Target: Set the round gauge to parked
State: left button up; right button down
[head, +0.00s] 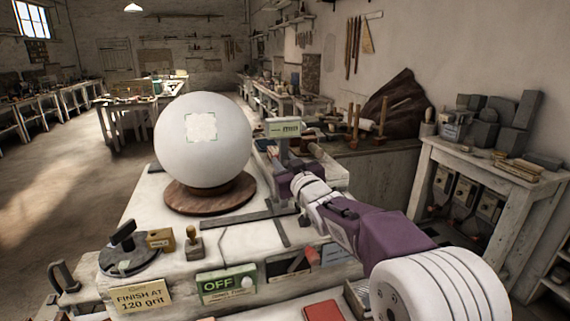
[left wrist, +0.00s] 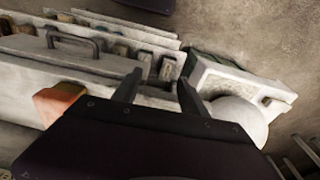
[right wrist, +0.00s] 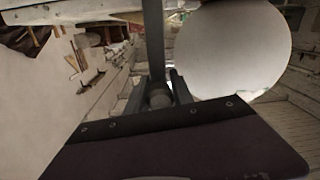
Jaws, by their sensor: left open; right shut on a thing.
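The gauge (head: 283,128) is a pale display box on an upright post, just right of the large white sphere (head: 203,148). My right gripper (head: 287,180) is at the lower part of the gauge. In the right wrist view its fingers (right wrist: 161,92) are shut on a grey rounded part of the gauge at the upright bar (right wrist: 153,40); the sphere (right wrist: 232,48) is close to the right. The gauge's reading is too small to tell. My left gripper (left wrist: 158,92) is open and empty in the left wrist view and does not show in the head view.
The sphere sits on a round wooden base (head: 180,202) on the white bench. At the front are a dark round tool (head: 130,262), a small wooden-handled tool (head: 194,245), a green OFF sign (head: 217,287) and a grit card (head: 140,298). A side table (head: 490,165) with grey blocks stands right.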

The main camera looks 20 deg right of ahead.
jog(key=c, duration=1.2)
grip_release()
jog(key=shift+d, duration=0.1)
jog(key=shift+c, duration=0.2)
jog(key=shift+o, duration=0.5)
jog(key=shift+d, duration=0.25)
jog(key=shift+a, duration=0.1)
jog(key=shift+s, duration=0.25)
jog(key=s+b, duration=0.1)
jog(key=s, duration=0.7)
jog(key=shift+s+d, duration=0.3)
